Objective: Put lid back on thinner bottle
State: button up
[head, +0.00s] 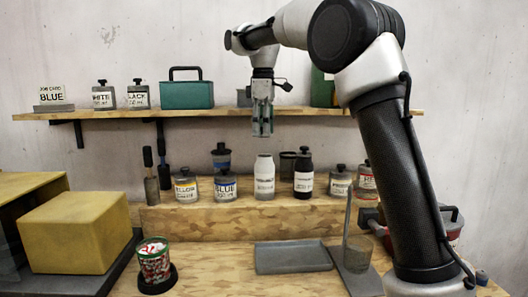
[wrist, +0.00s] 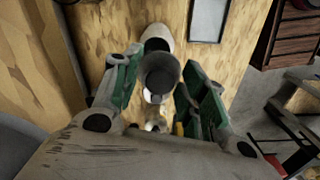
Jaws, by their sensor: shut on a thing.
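The white bottle (head: 264,178) stands upright and without a lid on the raised wooden step in the head view; its label is too small to read. My gripper (head: 262,128) points down above this bottle, with a clear gap between them. In the wrist view my gripper (wrist: 163,80) is shut on a dark grey round lid (wrist: 160,73) between its green-padded fingers. A pale rounded shape, likely the white bottle (wrist: 158,35), shows partly behind the lid. In the head view the lid is hard to make out between the fingers.
The wooden shelf (head: 215,115) runs behind my gripper. A grey tray (head: 292,258) lies empty in front.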

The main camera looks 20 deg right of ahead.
jog(key=shift+w+d+r, duration=0.25)
jog(key=shift+w, duration=0.05)
jog(key=shift+f, duration=3.05)
jog(key=shift+f, duration=0.15)
jog(key=o, duration=1.3)
